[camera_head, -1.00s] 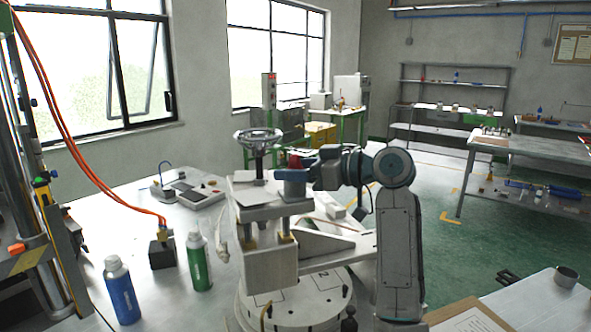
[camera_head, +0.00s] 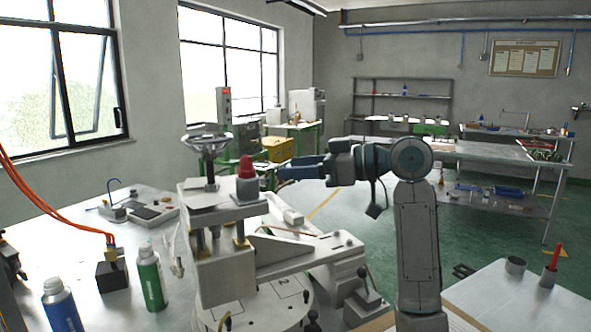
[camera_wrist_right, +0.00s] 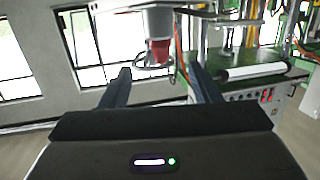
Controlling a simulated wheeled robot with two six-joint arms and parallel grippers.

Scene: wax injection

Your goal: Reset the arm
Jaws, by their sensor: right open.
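My right gripper (camera_head: 284,172) is open and empty, its fingers pointing left. It is just right of the red knob (camera_head: 246,167) on top of the wax injection press (camera_head: 224,270), with a gap between them. In the right wrist view, the two dark fingers of my right gripper (camera_wrist_right: 160,80) stand apart with nothing between their tips. The red knob (camera_wrist_right: 160,50) shows beyond them there. My right arm rises from the lower right and bends left at the elbow. My left gripper is not in view.
A metal handwheel (camera_head: 207,142) stands on the press. A green bottle (camera_head: 151,280) and a blue bottle (camera_head: 61,306) stand on the left table. Green floor lies open behind.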

